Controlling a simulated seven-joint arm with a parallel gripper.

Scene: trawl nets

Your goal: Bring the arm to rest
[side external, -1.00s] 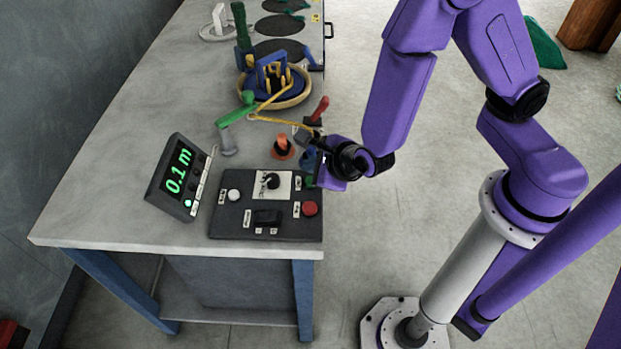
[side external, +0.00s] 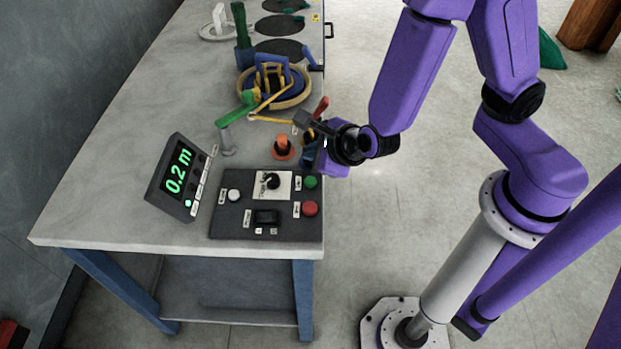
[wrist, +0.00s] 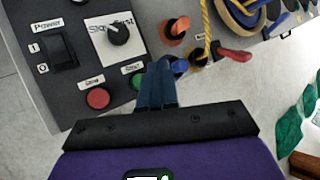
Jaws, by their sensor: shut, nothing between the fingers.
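My gripper (side external: 309,150) hangs over the right edge of the workbench, above and beyond the control panel (side external: 228,222). In the wrist view its two blue fingers (wrist: 157,72) are together with nothing between them. The green button (side external: 310,182) is uncovered in the side view; in the wrist view it (wrist: 136,81) shows just left of the fingers. The red button (side external: 310,208) lies nearer the bench's front. The display (side external: 179,176) reads 0.2 m in green.
An orange knob (side external: 283,147) and a red-handled lever (side external: 321,108) stand close to my gripper.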

